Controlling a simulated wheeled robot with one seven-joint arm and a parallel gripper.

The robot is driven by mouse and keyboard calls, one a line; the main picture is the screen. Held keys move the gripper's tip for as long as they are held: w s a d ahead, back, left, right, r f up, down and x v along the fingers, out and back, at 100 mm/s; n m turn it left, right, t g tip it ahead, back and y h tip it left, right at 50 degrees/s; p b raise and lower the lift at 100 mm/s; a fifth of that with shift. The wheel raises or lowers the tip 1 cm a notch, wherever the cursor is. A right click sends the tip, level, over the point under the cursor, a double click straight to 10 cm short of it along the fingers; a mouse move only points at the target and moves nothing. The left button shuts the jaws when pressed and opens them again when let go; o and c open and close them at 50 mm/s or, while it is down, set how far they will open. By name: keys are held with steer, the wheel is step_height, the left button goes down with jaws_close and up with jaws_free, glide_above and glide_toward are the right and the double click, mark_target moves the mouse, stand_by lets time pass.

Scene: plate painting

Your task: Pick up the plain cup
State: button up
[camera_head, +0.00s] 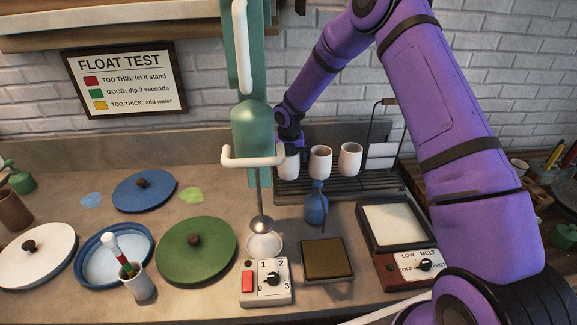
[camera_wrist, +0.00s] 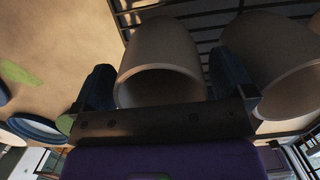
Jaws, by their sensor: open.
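Three pale cups stand in a row on the dark wire rack (camera_head: 345,185) at the back: a left cup (camera_head: 289,166), a middle cup (camera_head: 320,162) and a right cup (camera_head: 350,160). All three look plain from here. My gripper (camera_head: 290,143) is at the left cup, partly hidden behind the green machine. In the wrist view my open gripper (camera_wrist: 165,82) has one dark finger on each side of a cup (camera_wrist: 160,50), its round opening toward the camera. A second cup (camera_wrist: 270,65) is close beside the right finger. I cannot tell whether the fingers touch the cup.
A blue bottle (camera_head: 316,205) stands before the rack. Lids, a hot plate (camera_head: 395,224) and a switch box (camera_head: 267,283) cover the front counter.

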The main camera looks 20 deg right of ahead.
steer(key=c, duration=1)
steer(key=shift+o, duration=0.2)
steer(key=shift+r, duration=0.15)
